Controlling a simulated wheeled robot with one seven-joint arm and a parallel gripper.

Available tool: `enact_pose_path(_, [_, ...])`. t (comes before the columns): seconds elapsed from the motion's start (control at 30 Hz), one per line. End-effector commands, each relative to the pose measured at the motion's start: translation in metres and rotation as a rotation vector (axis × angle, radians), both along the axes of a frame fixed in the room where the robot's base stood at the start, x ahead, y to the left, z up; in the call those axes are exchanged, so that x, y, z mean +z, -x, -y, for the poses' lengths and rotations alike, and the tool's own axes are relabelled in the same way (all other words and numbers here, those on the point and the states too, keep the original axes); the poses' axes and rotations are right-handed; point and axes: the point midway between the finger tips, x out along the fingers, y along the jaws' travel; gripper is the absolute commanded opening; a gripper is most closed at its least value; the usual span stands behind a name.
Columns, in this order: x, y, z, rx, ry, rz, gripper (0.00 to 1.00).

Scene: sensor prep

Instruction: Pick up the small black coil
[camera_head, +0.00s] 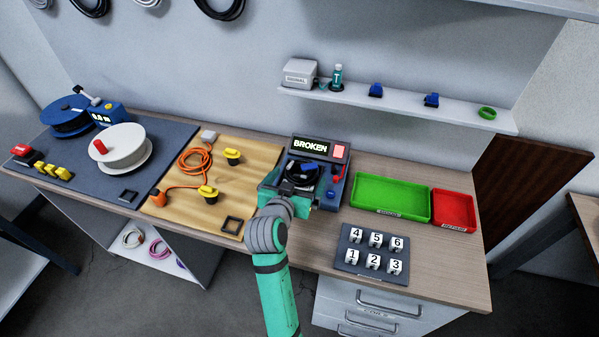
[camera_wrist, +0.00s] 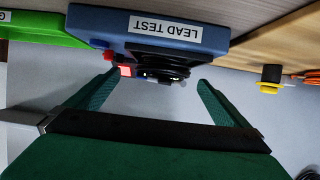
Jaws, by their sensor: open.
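The small black coil (camera_head: 301,170) lies on the blue tester, below its dark display. In the wrist view the coil (camera_wrist: 165,58) shows as a dark ring of cable between and beyond my fingertips. My gripper (camera_head: 299,189) is at the front of the tester and hides part of the coil in the head view. In the wrist view my gripper (camera_wrist: 157,82) is open, with a green finger on each side and nothing visibly held. The tester (camera_head: 332,192) displays "BROKEN"; in the wrist view the tester (camera_wrist: 215,36) bears a "LEAD TEST" label.
A green tray (camera_head: 390,197) and a red tray (camera_head: 453,209) stand right of the tester. A numbered block board (camera_head: 350,265) is in front of them. An orange cable (camera_head: 194,160) lies on the wooden board at left. A wall shelf (camera_head: 420,110) hangs above.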

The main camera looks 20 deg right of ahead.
Motion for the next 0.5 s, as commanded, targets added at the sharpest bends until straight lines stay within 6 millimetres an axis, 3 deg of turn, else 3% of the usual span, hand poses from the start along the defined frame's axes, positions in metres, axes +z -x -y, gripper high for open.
enact_pose_path(0.5, [-0.017, -0.045, 0.021, 0.002, 0.0, 0.0, 1.0])
